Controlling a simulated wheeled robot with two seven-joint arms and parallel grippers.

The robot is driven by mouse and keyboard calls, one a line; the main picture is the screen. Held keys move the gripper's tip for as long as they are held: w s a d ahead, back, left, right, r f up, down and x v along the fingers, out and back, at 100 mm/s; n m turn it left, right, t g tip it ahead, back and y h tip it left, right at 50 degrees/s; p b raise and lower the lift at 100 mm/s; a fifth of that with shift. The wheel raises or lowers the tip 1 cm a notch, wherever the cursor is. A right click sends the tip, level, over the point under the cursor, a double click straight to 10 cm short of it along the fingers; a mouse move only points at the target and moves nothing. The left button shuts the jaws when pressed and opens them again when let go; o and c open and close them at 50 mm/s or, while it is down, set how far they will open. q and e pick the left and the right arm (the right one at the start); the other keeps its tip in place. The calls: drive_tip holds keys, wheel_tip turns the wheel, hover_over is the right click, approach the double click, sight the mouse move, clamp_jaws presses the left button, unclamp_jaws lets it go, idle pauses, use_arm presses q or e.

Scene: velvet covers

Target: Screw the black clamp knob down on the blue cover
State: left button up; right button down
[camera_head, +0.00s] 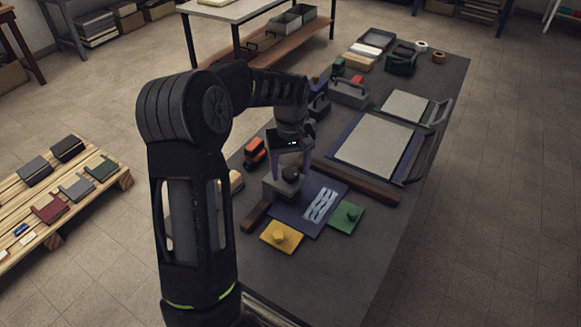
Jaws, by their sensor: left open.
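The blue cover (288,217) lies on the dark table with a pale patterned panel (320,205) on it. A grey block (280,188) sits at the cover's upper left edge. The round black clamp knob (291,174) shows at this block. My left gripper (290,172) points down over the knob, open, with its fingers to either side of it. I cannot tell whether the fingers touch the knob. My right gripper is not in view.
A yellow plate with a knob (270,238) and a green plate with a knob (345,225) lie close by. A brown bar (365,187) lies behind the cover. Large framed boards (375,145) and boxes stand farther back. The table's near right is clear.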

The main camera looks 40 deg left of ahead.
use_arm(q)
drive_tip(key=shift+c, duration=0.4)
drive_tip(key=c, duration=1.3)
drive_tip(key=shift+o, duration=0.2)
